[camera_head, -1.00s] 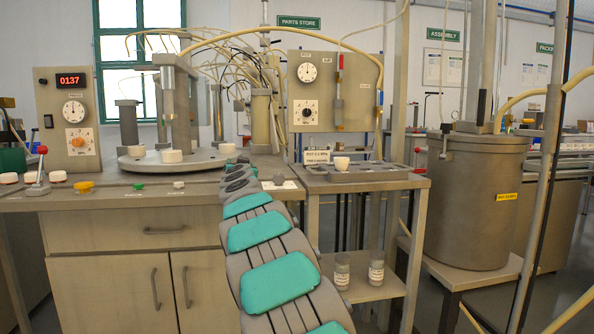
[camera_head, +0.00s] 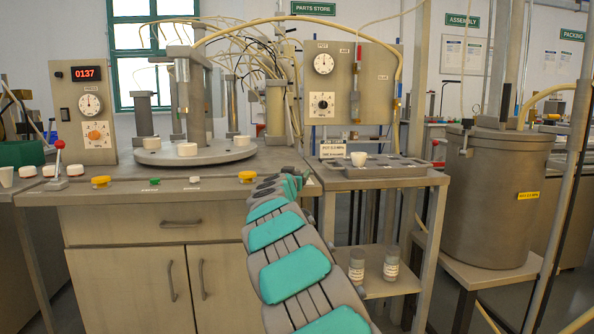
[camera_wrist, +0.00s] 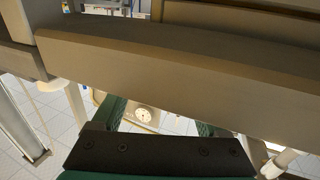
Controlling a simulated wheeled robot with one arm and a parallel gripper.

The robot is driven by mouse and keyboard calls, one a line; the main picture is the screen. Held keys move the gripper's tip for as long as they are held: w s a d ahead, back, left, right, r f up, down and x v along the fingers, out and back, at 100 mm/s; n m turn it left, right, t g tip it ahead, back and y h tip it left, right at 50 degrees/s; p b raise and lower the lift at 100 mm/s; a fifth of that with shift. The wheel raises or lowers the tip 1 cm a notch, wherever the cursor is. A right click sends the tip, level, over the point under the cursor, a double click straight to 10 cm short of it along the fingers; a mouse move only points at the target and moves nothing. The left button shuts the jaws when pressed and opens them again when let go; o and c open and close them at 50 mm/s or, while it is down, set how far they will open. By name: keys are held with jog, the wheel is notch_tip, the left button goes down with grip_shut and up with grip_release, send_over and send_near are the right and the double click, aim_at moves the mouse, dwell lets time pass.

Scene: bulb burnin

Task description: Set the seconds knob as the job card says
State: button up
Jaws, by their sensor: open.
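A black knob on a square white scale (camera_head: 322,104) is on the right upright panel, below a round gauge (camera_head: 323,64). I cannot read which knob is marked seconds. A small white card (camera_head: 333,149) stands below the right panel; its print is too small to read fully.
A round turntable (camera_head: 195,154) with white pucks stands on the bench (camera_head: 140,196). Yellow buttons (camera_head: 247,177) and a red-tipped lever (camera_head: 58,158) line its front. A white cup (camera_head: 358,158) sits on the side stand. A large pot (camera_head: 490,190) stands right. A broad brown slab (camera_wrist: 180,70) crosses the wrist view.

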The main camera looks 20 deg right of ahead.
jog(key=shift+x, duration=1.25)
grip_shut()
